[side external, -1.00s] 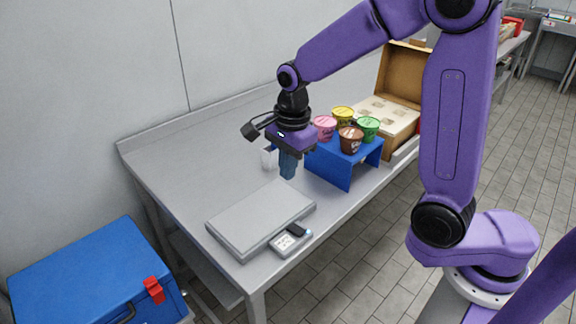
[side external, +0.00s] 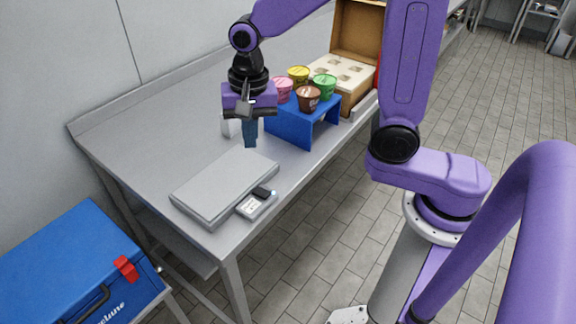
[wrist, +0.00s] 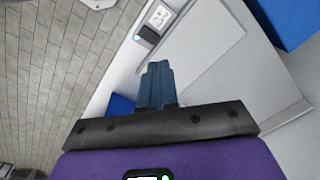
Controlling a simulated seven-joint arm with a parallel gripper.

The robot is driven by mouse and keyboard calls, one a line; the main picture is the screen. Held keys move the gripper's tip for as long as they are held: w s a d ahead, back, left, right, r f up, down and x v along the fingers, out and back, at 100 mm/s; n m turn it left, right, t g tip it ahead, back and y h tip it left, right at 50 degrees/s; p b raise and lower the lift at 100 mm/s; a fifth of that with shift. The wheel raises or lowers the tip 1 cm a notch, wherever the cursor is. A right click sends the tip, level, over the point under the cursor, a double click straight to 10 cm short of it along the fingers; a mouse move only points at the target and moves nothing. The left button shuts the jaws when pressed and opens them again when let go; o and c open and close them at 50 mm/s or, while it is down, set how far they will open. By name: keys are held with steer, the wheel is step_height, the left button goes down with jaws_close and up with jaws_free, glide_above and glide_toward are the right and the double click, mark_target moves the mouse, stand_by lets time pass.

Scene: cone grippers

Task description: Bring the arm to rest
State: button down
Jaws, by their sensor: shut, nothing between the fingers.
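My gripper (side external: 250,140) hangs over the steel table (side external: 130,130), fingers pointing down, just behind the flat grey scale and left of the blue stand. Its blue fingers are together with nothing between them. In the wrist view the closed fingers (wrist: 157,75) show at the centre, with the scale behind them. The gripper touches nothing that I can see.
The grey scale (side external: 222,185) with its small display (side external: 252,205) lies at the table's near end. Several coloured cups stand on the blue stand (side external: 290,128). An open cardboard box (side external: 362,30) is behind them. A blue cooler (side external: 70,260) stands at lower left.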

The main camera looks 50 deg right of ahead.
steer(key=s+d+n, duration=0.4)
steer(key=s+n, duration=0.6)
steer(key=s+d+n, duration=0.4)
steer(key=s+n, duration=0.6)
steer(key=n, duration=0.1)
steer(key=shift+s+d+g, duration=0.25)
steer(key=shift+s+g, duration=0.05)
steer(key=shift+s, duration=0.05)
steer(key=shift+r, duration=0.1)
